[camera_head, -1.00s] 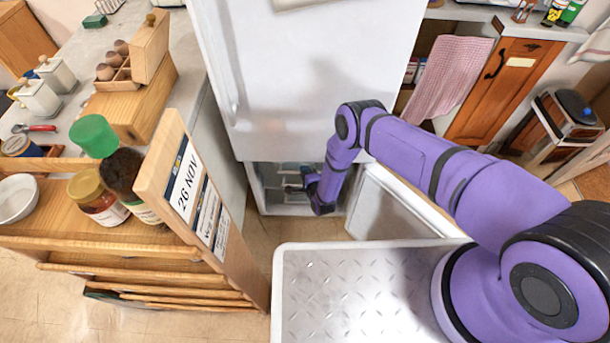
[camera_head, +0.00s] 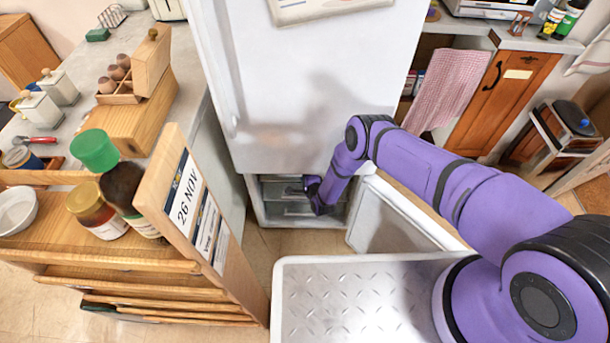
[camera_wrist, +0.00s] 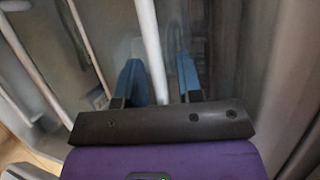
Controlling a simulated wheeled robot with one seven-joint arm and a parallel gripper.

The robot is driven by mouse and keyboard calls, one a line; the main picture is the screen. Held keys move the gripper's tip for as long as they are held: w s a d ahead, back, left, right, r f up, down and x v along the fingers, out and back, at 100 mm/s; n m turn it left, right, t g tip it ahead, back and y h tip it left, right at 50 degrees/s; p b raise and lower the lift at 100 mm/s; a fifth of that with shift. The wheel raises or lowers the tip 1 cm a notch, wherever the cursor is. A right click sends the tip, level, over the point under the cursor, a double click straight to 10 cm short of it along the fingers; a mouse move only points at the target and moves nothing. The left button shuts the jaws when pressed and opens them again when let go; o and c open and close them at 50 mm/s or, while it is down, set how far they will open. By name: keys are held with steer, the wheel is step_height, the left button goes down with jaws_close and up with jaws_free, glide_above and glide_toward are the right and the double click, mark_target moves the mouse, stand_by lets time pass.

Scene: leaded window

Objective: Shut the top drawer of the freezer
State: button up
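The white freezer compartment (camera_head: 250,200) is open under the big upper door, and its door (camera_head: 385,222) is swung out to the right. Inside are clear drawers with pale rims: the top drawer (camera_head: 280,189) and a lower one (camera_head: 285,209). How far the top drawer stands out is hard to tell. My gripper (camera_head: 309,190) is at the right part of the drawer fronts. In the wrist view, my gripper (camera_wrist: 160,80) has its two blue fingers apart, with a white bar (camera_wrist: 148,40) running between them. Whether a finger touches the bar is unclear.
A wooden rack (camera_head: 190,200) with jars stands at the left, close to the freezer's left side. The upper fridge door (camera_head: 320,90) is shut above the compartment. A towel (camera_head: 447,88) hangs at the right. Some tiled floor is clear before the freezer.

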steer(key=shift+r, duration=0.15)
steer(key=v, duration=1)
steer(key=shift+s, duration=0.4)
steer(key=shift+d, duration=0.15)
